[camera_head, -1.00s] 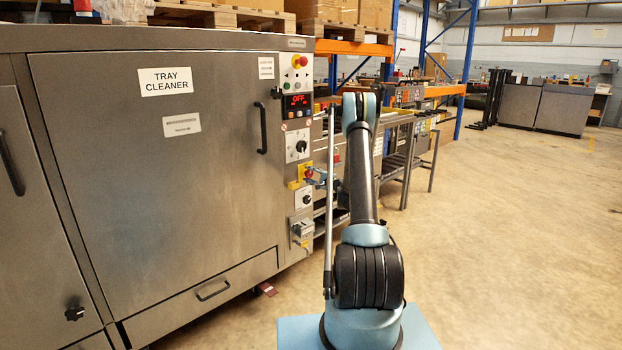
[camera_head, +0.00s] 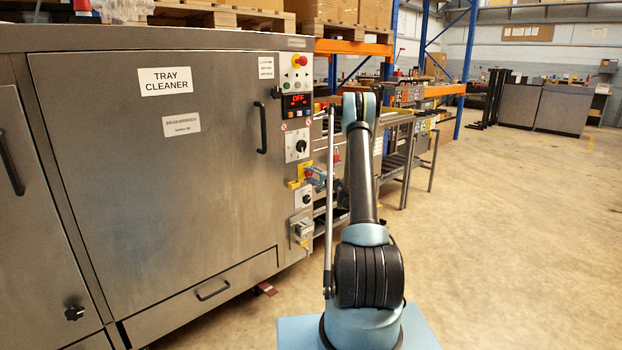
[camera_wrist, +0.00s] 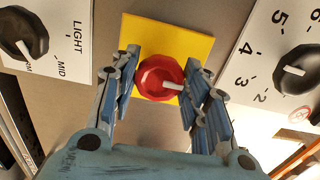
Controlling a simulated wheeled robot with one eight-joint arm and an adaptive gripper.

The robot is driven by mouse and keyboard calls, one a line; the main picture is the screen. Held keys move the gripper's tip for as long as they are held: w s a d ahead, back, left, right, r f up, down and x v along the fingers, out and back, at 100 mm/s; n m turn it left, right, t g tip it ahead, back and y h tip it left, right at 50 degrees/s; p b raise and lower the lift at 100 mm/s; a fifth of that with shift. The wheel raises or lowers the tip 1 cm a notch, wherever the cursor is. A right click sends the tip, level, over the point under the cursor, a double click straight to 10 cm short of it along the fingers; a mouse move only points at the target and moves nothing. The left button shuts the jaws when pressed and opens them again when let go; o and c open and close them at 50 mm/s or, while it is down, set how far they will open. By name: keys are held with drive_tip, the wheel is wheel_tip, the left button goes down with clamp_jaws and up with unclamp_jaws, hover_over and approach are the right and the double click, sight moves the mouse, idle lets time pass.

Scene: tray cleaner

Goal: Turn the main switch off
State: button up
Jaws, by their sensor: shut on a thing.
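The main switch is a red round knob (camera_wrist: 158,78) with a white pointer mark, on a yellow plate (camera_wrist: 190,40). In the wrist view the mark points right. My gripper (camera_wrist: 162,60) has one finger on each side of the knob and is shut on it. In the head view the yellow plate (camera_head: 294,184) is on the control column, below the large black selector. My gripper (camera_head: 314,176) is right at the knob there and partly covers it. The display (camera_head: 297,101) above reads OFF in red.
A black dial marked LIGHT and MID (camera_wrist: 22,34) and a numbered black dial (camera_wrist: 295,72) flank the yellow plate in the wrist view. The tray cleaner's door handle (camera_head: 262,130) is left of the column. Open floor (camera_head: 520,230) lies to the right.

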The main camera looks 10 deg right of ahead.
drive_tip(key=o, duration=1)
drive_tip(key=shift+f, duration=0.15)
drive_tip(key=v, duration=1.2)
drive_tip(key=shift+a, duration=0.1)
